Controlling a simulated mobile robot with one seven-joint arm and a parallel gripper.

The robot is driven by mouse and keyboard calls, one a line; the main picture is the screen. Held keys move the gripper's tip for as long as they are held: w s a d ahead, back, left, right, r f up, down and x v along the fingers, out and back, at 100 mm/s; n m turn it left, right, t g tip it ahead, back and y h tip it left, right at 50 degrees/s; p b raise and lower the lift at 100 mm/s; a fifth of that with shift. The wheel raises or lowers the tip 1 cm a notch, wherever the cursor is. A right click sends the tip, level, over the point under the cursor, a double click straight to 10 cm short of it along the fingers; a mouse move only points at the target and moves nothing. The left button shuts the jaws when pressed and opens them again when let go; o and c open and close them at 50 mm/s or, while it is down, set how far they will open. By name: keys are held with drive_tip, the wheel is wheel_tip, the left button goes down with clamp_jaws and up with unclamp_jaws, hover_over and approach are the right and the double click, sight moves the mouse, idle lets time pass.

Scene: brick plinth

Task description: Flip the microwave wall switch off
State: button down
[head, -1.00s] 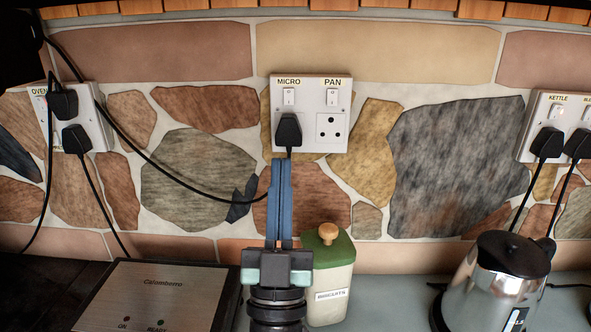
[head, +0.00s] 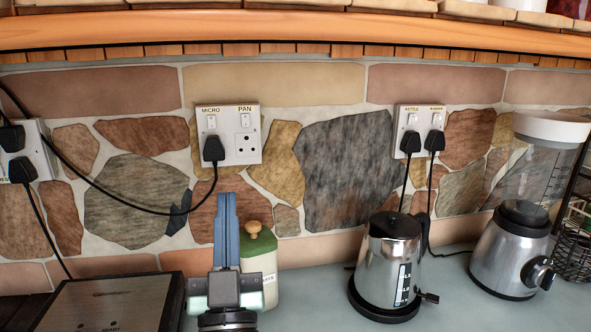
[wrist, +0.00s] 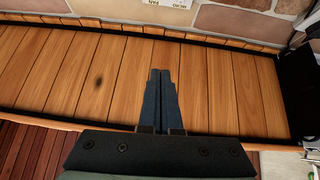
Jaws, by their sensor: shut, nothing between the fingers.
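The white double socket plate (head: 228,152) on the stone wall carries the labels MICRO and PAN. The micro switch (head: 211,121) is the small white rocker at its upper left. A black plug (head: 213,150) sits below that switch, with its cord hanging down. The rocker's tilt is too small to tell. My gripper (head: 226,196) points up, its blue fingers together and empty, below the plate in the picture and apart from the switch. In the wrist view, the closed fingers (wrist: 160,73) lie over wooden boards, and a sliver of a labelled white plate (wrist: 167,3) shows at the top edge.
A green-lidded biscuit jar (head: 259,262) stands just right of my gripper. A steel kettle (head: 388,262) and a blender (head: 513,255) stand farther right. A silver appliance (head: 115,305) is at lower left. A wooden shelf (head: 300,30) runs above the sockets.

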drive_tip(key=s+d+f+m+g+h, duration=0.1)
drive_tip(key=d+f+g+h, duration=0.1)
drive_tip(key=d+g, duration=0.25)
drive_tip(key=s+d+f+m+g+h, duration=0.1)
drive_tip(key=s+d+g+h, duration=0.15)
drive_tip(key=d, duration=0.25)
drive_tip(key=s+r+t+p, duration=0.2)
drive_tip(key=s+r+t, duration=0.1)
drive_tip(key=r, duration=0.7)
drive_tip(key=s+r+t+p, duration=0.2)
drive_tip(key=s+r, duration=0.3)
drive_tip(key=r, duration=0.5)
drive_tip(key=s+r+t+p, duration=0.2)
drive_tip(key=s+r+t, duration=0.2)
drive_tip(key=r, duration=0.6)
drive_tip(key=shift+a+r, duration=0.35)
drive_tip(key=shift+r, duration=0.05)
drive_tip(key=shift+y, duration=0.25)
